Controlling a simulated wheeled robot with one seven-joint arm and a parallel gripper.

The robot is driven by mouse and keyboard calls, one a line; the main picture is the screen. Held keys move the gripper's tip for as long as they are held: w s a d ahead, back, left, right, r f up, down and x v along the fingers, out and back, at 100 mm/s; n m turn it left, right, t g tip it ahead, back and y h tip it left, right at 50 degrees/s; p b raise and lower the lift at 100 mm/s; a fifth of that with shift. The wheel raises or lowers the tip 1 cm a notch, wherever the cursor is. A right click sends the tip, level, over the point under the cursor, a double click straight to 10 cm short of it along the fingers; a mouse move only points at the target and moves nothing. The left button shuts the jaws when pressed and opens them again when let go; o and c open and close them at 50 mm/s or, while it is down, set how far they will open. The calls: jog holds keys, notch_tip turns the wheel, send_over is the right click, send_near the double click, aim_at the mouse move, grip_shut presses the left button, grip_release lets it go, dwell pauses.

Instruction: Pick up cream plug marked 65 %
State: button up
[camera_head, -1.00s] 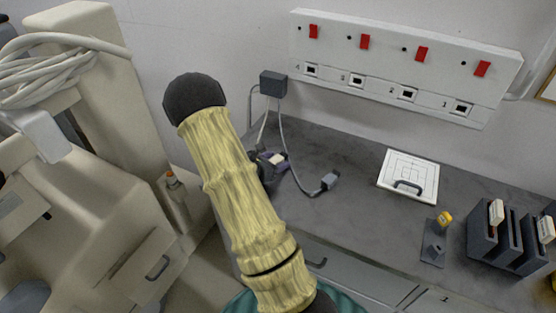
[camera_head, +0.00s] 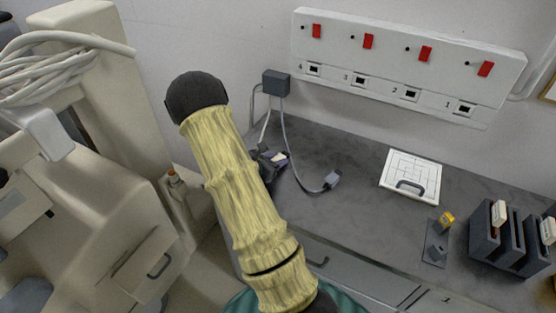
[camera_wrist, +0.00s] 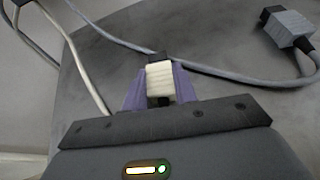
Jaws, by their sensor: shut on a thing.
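My gripper (camera_wrist: 160,92) shows in the wrist view with its two purple fingers shut on a cream plug (camera_wrist: 159,75). The plug has a dark tip at its far end, and a 65 % mark cannot be read on it. In the head view the gripper (camera_head: 279,159) is mostly hidden behind my own yellow-sleeved arm, over the left end of the grey counter. Whether the plug still touches the counter or a cable cannot be told.
A grey plug (camera_head: 332,180) on a cable lies right of my gripper. A white panel (camera_head: 410,66) with red switches and numbered sockets hangs on the wall. A white board with a handle (camera_head: 411,176) and dark racks (camera_head: 495,245) stand to the right. Beige carts (camera_head: 100,110) stand left.

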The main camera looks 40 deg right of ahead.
notch_tip(320, 180, up, 10)
dwell(0.5)
jog(key=shift+r, duration=0.1)
dwell(0.4)
